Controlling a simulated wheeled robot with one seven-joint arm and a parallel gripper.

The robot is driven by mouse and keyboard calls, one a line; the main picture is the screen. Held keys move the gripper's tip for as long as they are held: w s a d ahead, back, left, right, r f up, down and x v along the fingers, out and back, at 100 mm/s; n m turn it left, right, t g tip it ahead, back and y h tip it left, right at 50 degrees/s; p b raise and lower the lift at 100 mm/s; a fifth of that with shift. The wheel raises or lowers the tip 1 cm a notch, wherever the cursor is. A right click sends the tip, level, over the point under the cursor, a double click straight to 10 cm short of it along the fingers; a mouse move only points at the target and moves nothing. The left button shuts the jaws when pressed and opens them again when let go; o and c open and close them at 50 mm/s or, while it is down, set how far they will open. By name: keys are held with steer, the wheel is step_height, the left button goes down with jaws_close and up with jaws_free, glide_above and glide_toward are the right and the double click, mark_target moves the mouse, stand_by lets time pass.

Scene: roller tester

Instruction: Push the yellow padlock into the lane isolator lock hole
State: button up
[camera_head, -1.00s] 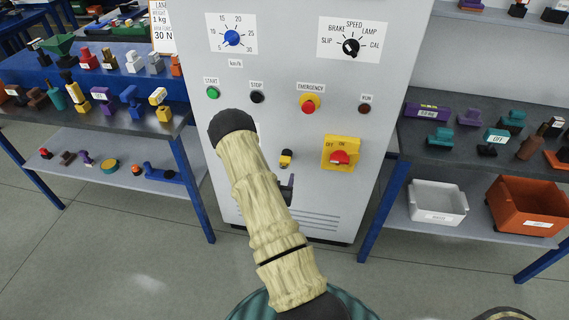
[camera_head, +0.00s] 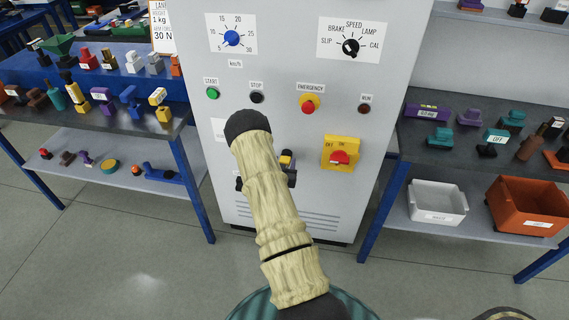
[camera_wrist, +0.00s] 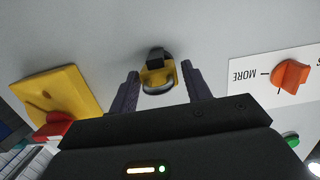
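The yellow padlock (camera_head: 287,158) is at the cabinet front, left of the yellow isolator plate (camera_head: 342,140) with its red knob (camera_head: 340,157). In the wrist view the padlock (camera_wrist: 155,76) shows a yellow body, a grey curved shackle and a black block against it. My gripper (camera_wrist: 160,70) is open, with one dark finger on each side of the padlock and gaps between them. In the head view my arm hides most of the gripper; a dark part shows just below the padlock. The isolator plate (camera_wrist: 58,95) also shows in the wrist view.
The grey cabinet (camera_head: 300,210) carries a red emergency button (camera_head: 309,106) and a green start button (camera_head: 213,93) above. An orange knob (camera_wrist: 291,75) beside a MORE label sits opposite the isolator in the wrist view. Loaded shelves flank the cabinet; the floor is clear.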

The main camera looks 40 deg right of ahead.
jaws_close()
steer(key=shift+s+a, duration=0.4)
steer(key=shift+a, duration=0.05)
stand_by(0.6)
steer(key=shift+c, duration=1.1)
jaws_free()
jaws_close()
steer(key=shift+f+v, duration=0.15)
steer(key=shift+v, duration=0.65)
steer(key=shift+f+v, duration=0.1)
steer(key=shift+v, duration=0.75)
steer(key=shift+a, duration=0.1)
